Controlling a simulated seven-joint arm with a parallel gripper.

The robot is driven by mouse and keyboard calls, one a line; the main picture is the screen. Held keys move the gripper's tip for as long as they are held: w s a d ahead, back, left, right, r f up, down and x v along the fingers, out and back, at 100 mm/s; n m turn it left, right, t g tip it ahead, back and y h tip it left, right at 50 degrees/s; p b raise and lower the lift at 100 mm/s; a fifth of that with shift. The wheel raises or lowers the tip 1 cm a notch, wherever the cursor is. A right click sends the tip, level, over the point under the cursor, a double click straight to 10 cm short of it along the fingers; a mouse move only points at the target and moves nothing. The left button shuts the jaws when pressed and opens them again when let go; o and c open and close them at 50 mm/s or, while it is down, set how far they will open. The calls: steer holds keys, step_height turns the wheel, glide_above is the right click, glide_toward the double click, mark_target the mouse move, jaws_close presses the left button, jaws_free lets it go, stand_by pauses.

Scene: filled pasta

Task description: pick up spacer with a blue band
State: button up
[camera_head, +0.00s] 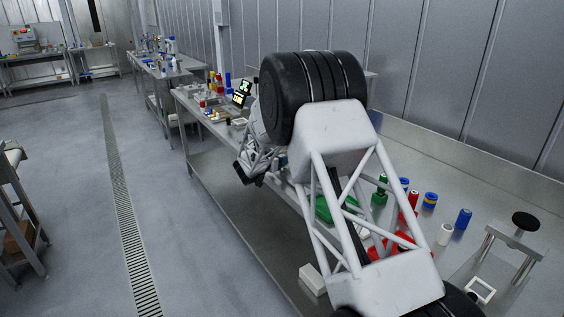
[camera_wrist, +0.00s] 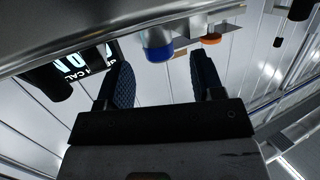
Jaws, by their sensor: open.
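In the wrist view, a pale grey cylinder with a blue band (camera_wrist: 158,46) shows near the top, beyond the gap between my fingertips and apart from them. It looks like the spacer, and its upper part runs into the grey surface at the frame's top. My gripper (camera_wrist: 163,76) is open and empty, with a dark ribbed finger on each side. In the head view my gripper (camera_head: 246,172) is low by the bench's front edge, partly hidden by my arm. I cannot make out the spacer for certain there.
In the wrist view, an orange item (camera_wrist: 211,39) sits right of the spacer, and a lettered screen (camera_wrist: 88,66) is at left. In the head view, the bench (camera_head: 215,165) holds blue (camera_head: 463,219), green and red items. A metal stand (camera_head: 510,240) is at right.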

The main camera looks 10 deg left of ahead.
steer(key=shift+x, duration=1)
steer(key=c, duration=1.1)
steer(key=shift+r, duration=0.2)
steer(key=shift+r, duration=1.6)
steer(key=s+d, duration=0.3)
steer(key=s, duration=0.4)
steer(key=s+d+r, duration=0.1)
steer(key=s+d, duration=0.2)
steer(key=s, duration=0.5)
steer(key=shift+r, duration=0.25)
